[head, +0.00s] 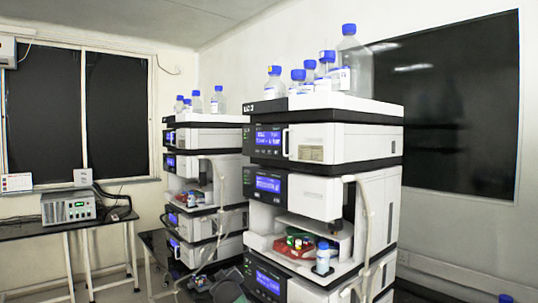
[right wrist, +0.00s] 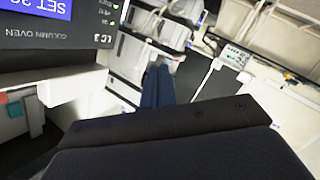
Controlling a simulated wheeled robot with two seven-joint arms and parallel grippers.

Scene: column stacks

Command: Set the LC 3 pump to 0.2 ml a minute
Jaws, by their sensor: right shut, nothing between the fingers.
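The nearer instrument stack (head: 345,145) stands at centre right in the head view, with a small label on its upper edge that seems to read LC 3. Its upper module has a lit blue screen (head: 269,140), with another screen (head: 268,184) below and a third (head: 270,283) at the bottom edge; their text is too small to read surely, so I cannot tell which is the pump. My right gripper (right wrist: 157,80) is shut and empty in the right wrist view, apart from the column oven panel (right wrist: 60,35) at upper left. My left gripper is not in view.
A second stack (head: 215,140) stands behind to the left. Blue-capped bottles (head: 348,55) top the near stack. Tubing (head: 364,225) hangs down its right side, and a red tray (head: 295,247) with vials sits inside. A side table (head: 85,222) holds a box (head: 68,206).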

